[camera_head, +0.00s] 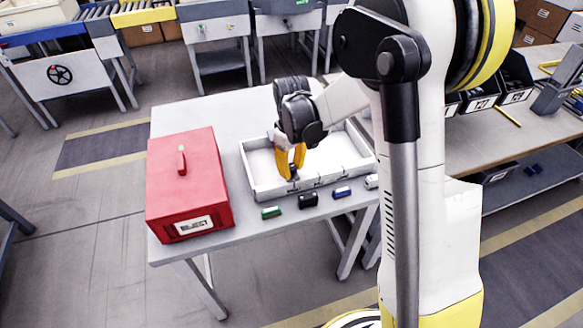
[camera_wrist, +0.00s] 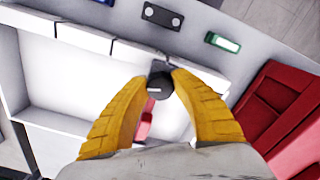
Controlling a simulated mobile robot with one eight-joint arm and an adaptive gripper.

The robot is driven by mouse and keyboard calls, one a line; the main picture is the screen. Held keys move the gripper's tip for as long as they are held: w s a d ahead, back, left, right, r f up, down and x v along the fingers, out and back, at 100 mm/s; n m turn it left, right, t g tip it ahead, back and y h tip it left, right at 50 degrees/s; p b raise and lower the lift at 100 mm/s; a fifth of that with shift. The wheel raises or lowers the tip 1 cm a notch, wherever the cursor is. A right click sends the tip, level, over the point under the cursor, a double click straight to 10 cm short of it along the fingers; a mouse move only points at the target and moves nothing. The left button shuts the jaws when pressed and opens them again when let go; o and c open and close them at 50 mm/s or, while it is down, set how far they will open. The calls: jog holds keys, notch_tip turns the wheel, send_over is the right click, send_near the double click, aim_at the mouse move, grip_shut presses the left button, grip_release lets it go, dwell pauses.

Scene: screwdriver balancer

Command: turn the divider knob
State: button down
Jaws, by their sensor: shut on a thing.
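The dark divider knob (camera_wrist: 159,86) has a small pale mark on its face and sits at the front wall of the white tray (camera_head: 256,177). My gripper (camera_wrist: 160,75) has its two yellow fingers shut on the knob, one tip on each side. In the head view my gripper (camera_head: 291,170) reaches down to the tray's front edge, and the knob is mostly hidden there by the fingers. The tray also shows in the wrist view (camera_wrist: 85,38), with low walls and a pale floor. A small red thing (camera_wrist: 146,125) shows between the fingers, partly hidden.
A red toolbox (camera_head: 187,185) with a top handle stands left of the tray. Small green (camera_head: 271,212), black (camera_head: 308,200), blue (camera_head: 342,192) and white (camera_head: 371,181) blocks lie along the table's front edge. The table (camera_head: 190,118) is clear behind the toolbox.

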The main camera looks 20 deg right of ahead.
aim_at(292, 167)
dwell(0.4)
jog(key=c, duration=1)
grip_release()
jog(key=shift+c, duration=0.2)
jog(key=shift+r, duration=0.1)
notch_tip(292, 167, up, 12)
jog(key=s+r+m+t, duration=0.2)
jog(key=s+m+t, duration=0.1)
jog(key=s, duration=0.7)
jog(key=s+r+m+t, duration=0.3)
jog(key=s+t, duration=0.1)
jog(key=s, duration=0.5)
jog(key=shift+s+r, duration=0.2)
jog(key=shift+s, duration=0.15)
